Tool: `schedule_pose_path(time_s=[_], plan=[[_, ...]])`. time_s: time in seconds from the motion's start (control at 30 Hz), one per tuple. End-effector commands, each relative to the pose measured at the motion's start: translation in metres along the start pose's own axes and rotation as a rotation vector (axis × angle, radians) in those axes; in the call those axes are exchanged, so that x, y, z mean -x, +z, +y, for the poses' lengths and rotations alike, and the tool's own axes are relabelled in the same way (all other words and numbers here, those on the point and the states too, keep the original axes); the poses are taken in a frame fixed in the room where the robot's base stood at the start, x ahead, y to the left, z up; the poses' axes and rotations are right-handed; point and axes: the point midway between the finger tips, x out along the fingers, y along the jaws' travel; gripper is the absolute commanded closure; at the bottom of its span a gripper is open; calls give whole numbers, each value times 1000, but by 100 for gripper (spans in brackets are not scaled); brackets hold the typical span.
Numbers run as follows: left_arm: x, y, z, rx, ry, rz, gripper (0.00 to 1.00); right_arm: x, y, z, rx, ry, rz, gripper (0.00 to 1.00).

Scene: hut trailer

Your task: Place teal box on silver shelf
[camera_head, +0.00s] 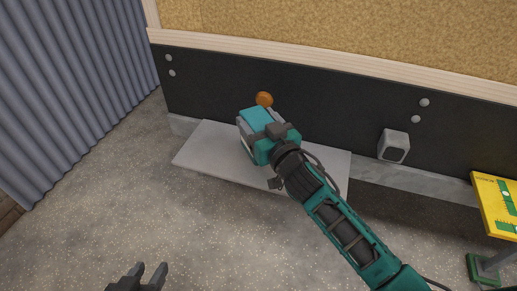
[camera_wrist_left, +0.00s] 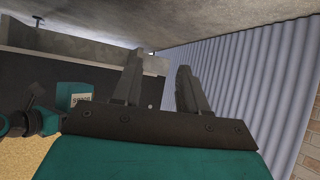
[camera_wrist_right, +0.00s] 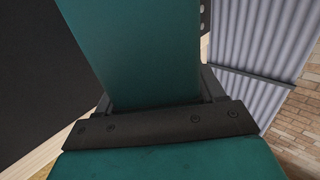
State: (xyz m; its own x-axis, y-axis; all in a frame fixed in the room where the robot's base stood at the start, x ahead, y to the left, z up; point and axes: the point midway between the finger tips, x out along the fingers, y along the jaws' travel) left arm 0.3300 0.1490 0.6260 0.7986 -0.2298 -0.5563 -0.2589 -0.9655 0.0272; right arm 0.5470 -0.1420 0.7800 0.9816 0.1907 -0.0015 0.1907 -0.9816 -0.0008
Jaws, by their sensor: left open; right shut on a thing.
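The teal box (camera_head: 254,120), with a pale grey side, is held by my right gripper (camera_head: 275,133) in the head view. It is over the silver shelf (camera_head: 205,152), a flat pale slab along the dark wall. I cannot tell if the box touches the shelf. In the right wrist view the teal box (camera_wrist_right: 145,50) fills the space between the fingers, which are mostly hidden. The box (camera_wrist_left: 76,94) also shows at the left in the left wrist view. My left gripper (camera_head: 150,275) is open and empty at the bottom edge, away from the shelf; its fingers show in its wrist view (camera_wrist_left: 158,85).
An orange round knob (camera_head: 264,99) is just behind the box. A grey wall unit (camera_head: 394,147) is to the right. A yellow board (camera_head: 497,205) stands at the right edge. Corrugated metal (camera_head: 70,80) closes the left. Bare shelf shows left and right of the box.

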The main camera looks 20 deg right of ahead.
Motion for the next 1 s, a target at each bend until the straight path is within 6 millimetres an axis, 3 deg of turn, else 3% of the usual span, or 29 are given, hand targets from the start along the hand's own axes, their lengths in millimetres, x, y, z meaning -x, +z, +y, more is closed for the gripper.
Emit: schedule_pose_path(time_s=[0.03, 0.27, 0.5, 0.7, 0.9, 0.93, 1.0], plan=[[-4, 7, 0, 0, 0, -2, 57, 0, 10, 0, -1, 0, 1, 67], [-6, 11, 0, 2, 1, -4, 57, 0, 25, 0, -1, 0, 2, 67], [-16, 23, 4, 14, 9, -15, 57, 0, 60, 0, -1, 1, 2, 67], [-14, 9, 6, 17, 14, 5, 57, 0, 60, 0, 0, 0, 2, 67], [-16, 12, 6, 16, 14, 6, 57, 0, 64, 0, -1, 0, 2, 67], [-16, 11, 6, 16, 15, 6, 57, 0, 64, 0, -1, 0, 1, 30], [-16, 11, 7, 15, 15, 4, 57, 0, 63, 0, 0, 0, 1, 23]])
